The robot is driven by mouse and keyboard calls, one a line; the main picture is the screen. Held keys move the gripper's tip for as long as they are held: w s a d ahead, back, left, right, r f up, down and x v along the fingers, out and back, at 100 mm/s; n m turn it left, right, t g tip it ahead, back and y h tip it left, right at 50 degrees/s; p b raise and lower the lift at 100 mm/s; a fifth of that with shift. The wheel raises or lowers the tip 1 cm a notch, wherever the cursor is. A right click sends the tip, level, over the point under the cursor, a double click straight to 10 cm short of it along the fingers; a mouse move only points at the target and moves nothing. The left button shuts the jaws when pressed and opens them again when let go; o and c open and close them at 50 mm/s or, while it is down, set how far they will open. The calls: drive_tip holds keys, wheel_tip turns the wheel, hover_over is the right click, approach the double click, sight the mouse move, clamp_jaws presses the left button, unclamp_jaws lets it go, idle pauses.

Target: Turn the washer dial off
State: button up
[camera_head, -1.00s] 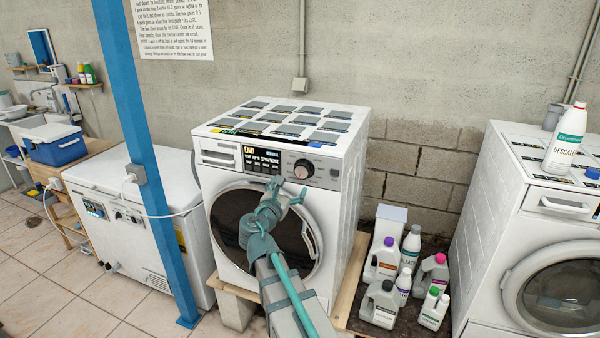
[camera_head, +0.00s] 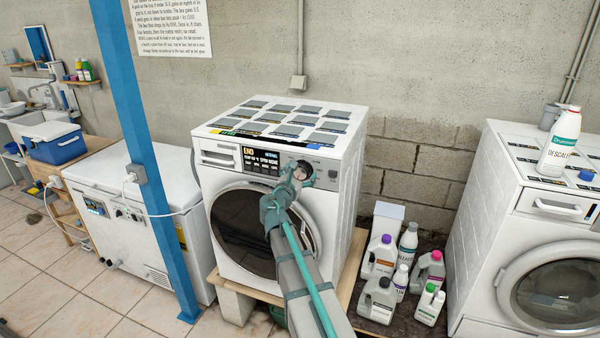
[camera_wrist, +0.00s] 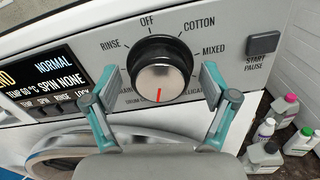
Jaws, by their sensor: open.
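The washer dial (camera_wrist: 160,68) is a round black knob with a silver face. Its red mark points down, toward the lower label, and the OFF label (camera_wrist: 147,22) is above the knob. My gripper (camera_wrist: 159,84) is open, with one teal finger on each side of the dial and a gap showing on both sides. In the head view my gripper (camera_head: 300,173) is at the control panel of the washer (camera_head: 343,200) and partly hides the dial. The washer display (camera_wrist: 45,82) reads NORMAL, TEMP 60°C, SPIN NONE; END shows in the head view.
A START PAUSE button (camera_wrist: 263,43) is right of the dial. The closed round washer door (camera_head: 240,228) is below the panel. Several detergent bottles (camera_head: 380,257) stand on the floor to the right. A blue post (camera_head: 146,160) stands left of the washer.

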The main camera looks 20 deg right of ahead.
drive_tip(key=c, duration=1.2)
drive_tip(key=shift+o, duration=0.2)
